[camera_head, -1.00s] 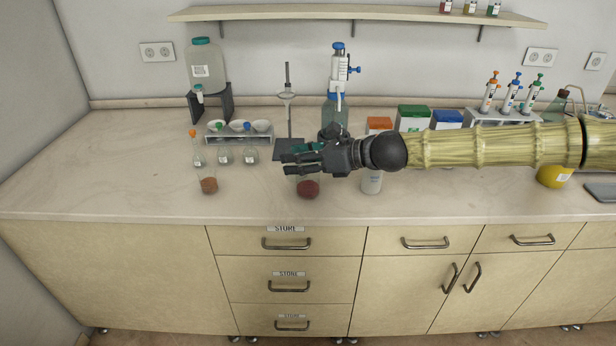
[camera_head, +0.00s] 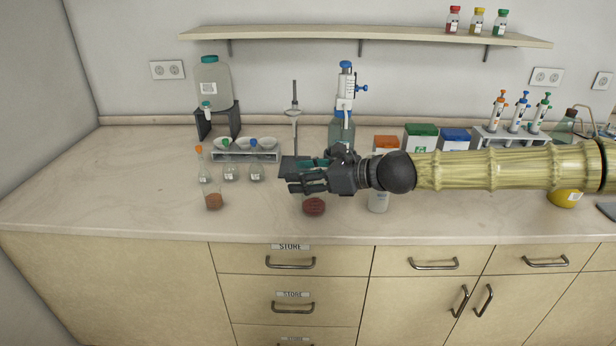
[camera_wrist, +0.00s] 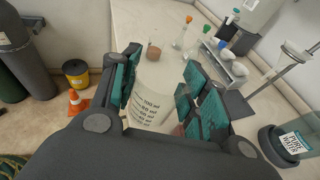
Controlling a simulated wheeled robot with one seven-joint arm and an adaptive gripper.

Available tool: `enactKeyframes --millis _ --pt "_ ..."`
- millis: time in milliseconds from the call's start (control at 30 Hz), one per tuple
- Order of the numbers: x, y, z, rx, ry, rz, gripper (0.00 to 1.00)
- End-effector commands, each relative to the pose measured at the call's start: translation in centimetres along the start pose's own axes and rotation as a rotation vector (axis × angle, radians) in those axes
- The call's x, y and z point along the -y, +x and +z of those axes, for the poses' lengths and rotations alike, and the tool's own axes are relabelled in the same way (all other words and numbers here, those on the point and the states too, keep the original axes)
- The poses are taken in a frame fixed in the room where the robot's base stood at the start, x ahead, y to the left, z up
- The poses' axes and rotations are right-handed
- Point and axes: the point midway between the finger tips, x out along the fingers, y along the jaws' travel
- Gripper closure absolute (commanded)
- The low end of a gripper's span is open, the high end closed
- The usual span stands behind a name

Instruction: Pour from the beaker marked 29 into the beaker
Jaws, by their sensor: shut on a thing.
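A clear beaker with dark red contents (camera_head: 314,207) stands at the counter's front, under my gripper (camera_head: 308,180). In the wrist view my gripper (camera_wrist: 160,100) has its teal-padded fingers on either side of this graduated beaker (camera_wrist: 152,112), shut on it. The fingers hide its upper part in the head view. I cannot tell whether its base is off the counter. A second beaker with brown contents (camera_head: 214,201) stands apart to the left; it also shows in the wrist view (camera_wrist: 154,52). No mark 29 can be read on either.
Several flasks (camera_head: 230,172) with coloured stoppers stand behind the brown beaker. A rack with white bowls (camera_head: 245,156), a stand (camera_head: 295,120) and a bottle-top dispenser (camera_head: 343,105) are behind. A white bottle (camera_head: 378,202) is just right of the held beaker. Counter between the beakers is clear.

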Motion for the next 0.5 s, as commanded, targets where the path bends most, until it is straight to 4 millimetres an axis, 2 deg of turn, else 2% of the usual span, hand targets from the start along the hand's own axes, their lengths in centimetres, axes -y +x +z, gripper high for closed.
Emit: enactKeyframes --millis 500 --pt "0.00 -0.14 0.48 0.000 0.000 0.000 0.81"
